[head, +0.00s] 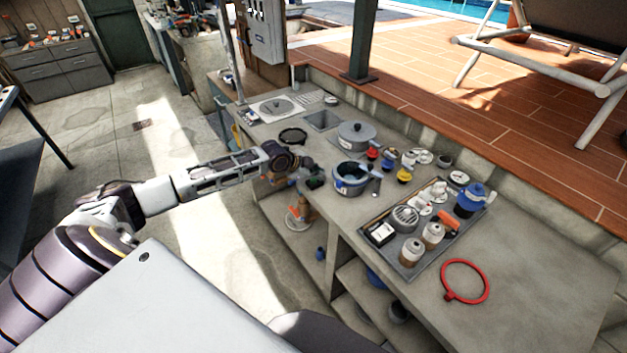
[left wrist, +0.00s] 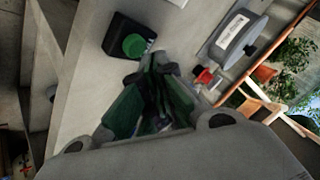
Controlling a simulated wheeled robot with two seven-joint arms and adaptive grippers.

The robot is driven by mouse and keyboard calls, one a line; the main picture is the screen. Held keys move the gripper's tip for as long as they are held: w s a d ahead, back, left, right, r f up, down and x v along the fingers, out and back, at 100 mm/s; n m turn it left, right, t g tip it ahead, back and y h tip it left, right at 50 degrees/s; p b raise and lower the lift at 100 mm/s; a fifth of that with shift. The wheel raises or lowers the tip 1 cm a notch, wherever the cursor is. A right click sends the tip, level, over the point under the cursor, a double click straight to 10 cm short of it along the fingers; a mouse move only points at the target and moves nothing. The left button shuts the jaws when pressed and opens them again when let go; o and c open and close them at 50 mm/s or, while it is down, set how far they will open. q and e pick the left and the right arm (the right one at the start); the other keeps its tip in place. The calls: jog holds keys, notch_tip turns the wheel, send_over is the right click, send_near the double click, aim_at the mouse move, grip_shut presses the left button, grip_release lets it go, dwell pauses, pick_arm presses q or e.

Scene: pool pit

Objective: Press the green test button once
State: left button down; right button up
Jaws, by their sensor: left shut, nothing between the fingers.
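The green test button (left wrist: 133,45) is a round green cap on a black box (left wrist: 120,38), which stands on the grey counter in the left wrist view. My left gripper (left wrist: 157,70) is shut and empty, its dark green fingers pointing at the counter. Its fingertips appear just below and right of the box in that picture; a gap shows between them and the green cap, but I cannot tell the height. In the head view the left gripper (head: 302,173) is at the counter's front edge, left of a grey pot; the button is not clearly distinguishable there. My right gripper is not in view.
The grey pot with blue marks (head: 350,178) stands right of the gripper. A lidded grey pot (head: 356,135), colored knobs (head: 388,154), a dark tray (head: 408,268) of parts and a red ring (head: 465,281) lie further along. The counter's right end is clear.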

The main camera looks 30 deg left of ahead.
pick_arm(q)
jog(key=shift+f, duration=0.35)
dwell(0.5)
jog(key=shift+f, duration=0.25)
dwell(0.7)
jog(key=shift+f, duration=0.25)
dwell(0.5)
jog(key=shift+r, duration=0.1)
dwell(0.4)
jog(key=shift+r+p, duration=0.8)
jog(key=shift+p, duration=0.15)
